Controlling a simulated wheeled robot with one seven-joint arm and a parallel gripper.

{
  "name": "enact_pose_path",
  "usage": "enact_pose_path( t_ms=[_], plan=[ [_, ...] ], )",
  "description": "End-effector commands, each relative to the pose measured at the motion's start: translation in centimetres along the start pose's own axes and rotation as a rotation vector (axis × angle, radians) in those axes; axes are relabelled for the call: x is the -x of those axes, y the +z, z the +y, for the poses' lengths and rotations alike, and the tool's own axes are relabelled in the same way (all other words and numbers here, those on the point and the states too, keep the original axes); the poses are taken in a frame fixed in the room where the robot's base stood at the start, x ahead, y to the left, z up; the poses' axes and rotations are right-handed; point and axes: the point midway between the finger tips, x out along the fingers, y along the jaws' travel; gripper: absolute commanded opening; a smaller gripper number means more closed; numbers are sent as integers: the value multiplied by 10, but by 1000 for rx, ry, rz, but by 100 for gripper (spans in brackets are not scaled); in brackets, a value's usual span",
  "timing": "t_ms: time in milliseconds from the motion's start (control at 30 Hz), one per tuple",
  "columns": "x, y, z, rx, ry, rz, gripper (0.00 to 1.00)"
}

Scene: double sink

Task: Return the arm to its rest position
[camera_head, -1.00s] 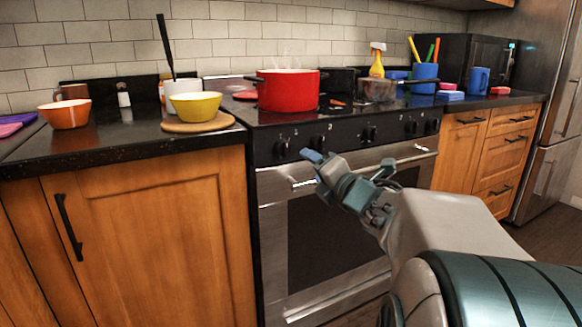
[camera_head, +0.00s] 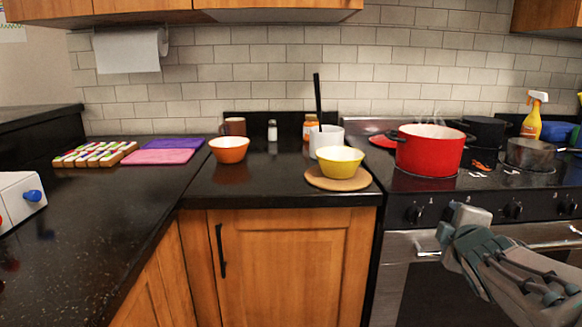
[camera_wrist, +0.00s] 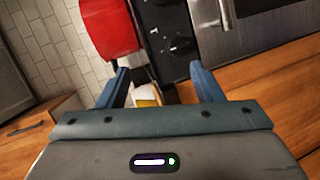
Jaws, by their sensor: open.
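My gripper (camera_wrist: 160,78) is in the wrist view with its two blue fingers spread apart. They hold nothing. Beyond them lie the red pot (camera_wrist: 108,25) and the stove's black knob panel (camera_wrist: 172,35), some way off. A small pale and yellow thing shows between the fingers, too cropped to tell. In the head view my arm is at the lower right, in front of the oven. It hides part of the oven door, and I cannot make out the fingers there.
The steaming red pot (camera_head: 428,150) sits on the stove (camera_head: 412,183). On the counter are a yellow bowl (camera_head: 340,161) on a round board (camera_head: 337,179), an orange bowl (camera_head: 229,149) and a white utensil holder (camera_head: 326,137). The left counter's front part is mostly clear.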

Motion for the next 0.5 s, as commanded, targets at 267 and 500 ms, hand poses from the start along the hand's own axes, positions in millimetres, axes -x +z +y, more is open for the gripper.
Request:
enact_pose_path(
  t_ms=[267, 500],
  plan=[
    [46, -27, 22, -370, -212, -137, 60],
    [96, -54, 21, -661, -417, -287, 60]
  ],
)
